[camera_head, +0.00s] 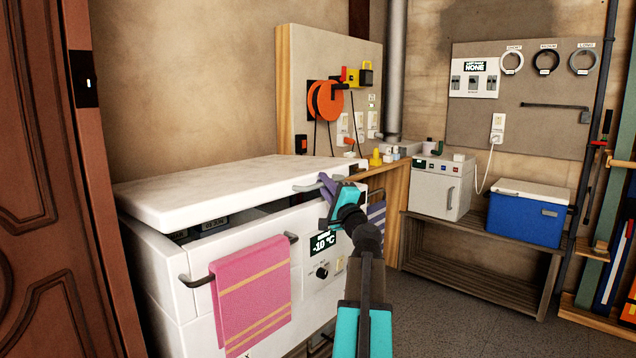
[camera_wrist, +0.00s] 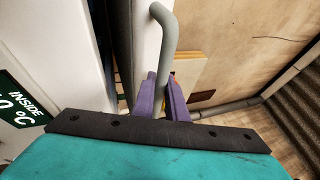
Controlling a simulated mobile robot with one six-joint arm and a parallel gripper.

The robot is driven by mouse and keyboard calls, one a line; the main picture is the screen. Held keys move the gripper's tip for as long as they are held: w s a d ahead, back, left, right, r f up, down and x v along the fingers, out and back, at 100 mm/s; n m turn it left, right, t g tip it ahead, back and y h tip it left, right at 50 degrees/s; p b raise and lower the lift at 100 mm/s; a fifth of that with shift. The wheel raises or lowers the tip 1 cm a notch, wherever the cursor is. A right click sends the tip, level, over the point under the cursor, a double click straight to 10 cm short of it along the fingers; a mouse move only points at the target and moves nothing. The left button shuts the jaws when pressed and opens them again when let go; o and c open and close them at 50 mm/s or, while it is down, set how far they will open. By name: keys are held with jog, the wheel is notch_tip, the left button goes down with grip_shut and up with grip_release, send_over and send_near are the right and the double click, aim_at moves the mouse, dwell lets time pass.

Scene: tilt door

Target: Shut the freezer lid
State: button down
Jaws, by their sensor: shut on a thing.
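The white chest freezer (camera_head: 165,275) stands at the left, with a temperature display (camera_head: 323,243) on its front. Its white lid (camera_head: 220,188) is slightly raised, with a dark gap under its front edge. My gripper (camera_head: 328,188) is at the lid's front right corner. It is shut on the grey lid handle (camera_head: 303,188). In the wrist view the purple fingers (camera_wrist: 162,100) close around the lower part of the handle (camera_wrist: 168,35), partly hiding it.
A pink towel (camera_head: 252,293) hangs on a front bar of the freezer. A wooden bench with tools stands behind it. A blue cooler (camera_head: 527,215) and a small white box (camera_head: 440,187) sit on a low shelf (camera_head: 480,262) at right. The floor at front right is clear.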

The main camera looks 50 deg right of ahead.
jog(key=f+b, duration=0.2)
jog(key=f, duration=0.1)
jog(key=f+b, duration=0.1)
jog(key=f, duration=0.1)
jog(key=shift+s+d, duration=0.25)
jog(key=shift+s, duration=0.05)
jog(key=c, duration=2)
grip_release()
jog(key=shift+c, duration=0.2)
jog(key=shift+a, duration=0.15)
jog(key=v, duration=1.1)
jog(key=shift+f, duration=0.3)
